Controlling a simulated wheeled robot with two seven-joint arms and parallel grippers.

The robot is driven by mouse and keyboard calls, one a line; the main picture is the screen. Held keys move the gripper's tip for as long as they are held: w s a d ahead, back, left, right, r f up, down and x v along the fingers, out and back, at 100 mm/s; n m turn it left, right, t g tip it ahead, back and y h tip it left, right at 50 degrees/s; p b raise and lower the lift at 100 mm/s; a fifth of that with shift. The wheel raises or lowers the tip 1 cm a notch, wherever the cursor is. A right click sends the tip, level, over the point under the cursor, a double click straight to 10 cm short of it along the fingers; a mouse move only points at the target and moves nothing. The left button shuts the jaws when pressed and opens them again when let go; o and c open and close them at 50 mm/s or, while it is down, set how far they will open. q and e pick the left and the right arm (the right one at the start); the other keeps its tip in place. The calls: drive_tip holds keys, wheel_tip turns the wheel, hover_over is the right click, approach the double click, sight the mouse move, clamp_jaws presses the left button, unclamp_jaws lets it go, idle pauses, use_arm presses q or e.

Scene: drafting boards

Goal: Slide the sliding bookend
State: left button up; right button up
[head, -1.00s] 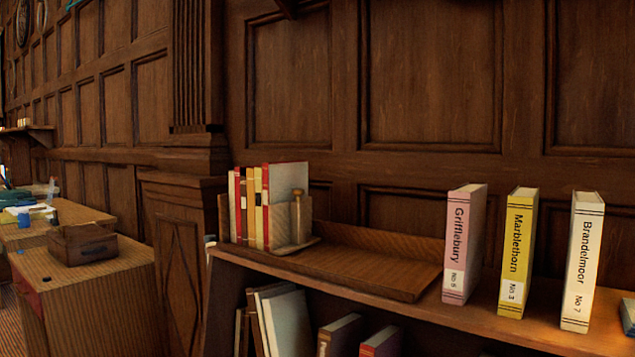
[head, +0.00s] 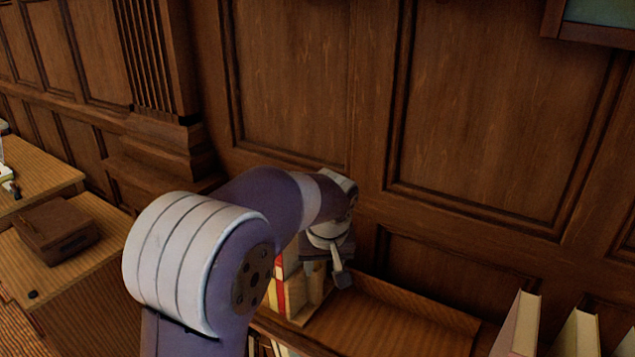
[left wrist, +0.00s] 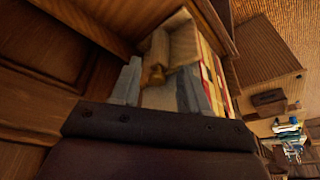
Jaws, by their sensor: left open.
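The sliding bookend (head: 316,283) is a light wooden upright on the left part of a wooden book trough (head: 405,315). Several red, yellow and cream books (head: 280,288) stand at its left. My left gripper (head: 340,272) is at the bookend, its arm hiding much of the books. In the left wrist view, the bookend (left wrist: 182,45) and its round wooden knob (left wrist: 156,76) show beyond the open fingers (left wrist: 158,86). The knob appears between the fingers; contact cannot be told. The books (left wrist: 213,75) show at the right there. My right gripper is not in view.
The trough is empty to the right of the bookend. Large upright books (head: 520,325) stand on the shelf further right. A panelled wall (head: 290,80) rises close behind. A desk with a brown box (head: 55,235) is at the left.

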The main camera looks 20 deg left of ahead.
use_arm(q)
drive_tip(key=w+a+r+n+p, duration=0.2)
drive_tip(key=w+r, duration=0.1)
drive_tip(key=r, duration=0.4)
drive_tip(key=p, duration=0.2)
hover_over(313, 279)
drive_tip(key=shift+y, duration=0.3)
drive_tip(key=f, duration=1.1)
drive_tip(key=shift+w+d, duration=0.3)
drive_tip(key=shift+w, duration=0.05)
drive_tip(key=shift+f, duration=0.4)
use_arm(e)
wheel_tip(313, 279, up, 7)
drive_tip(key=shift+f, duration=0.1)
use_arm(q)
clamp_jaws()
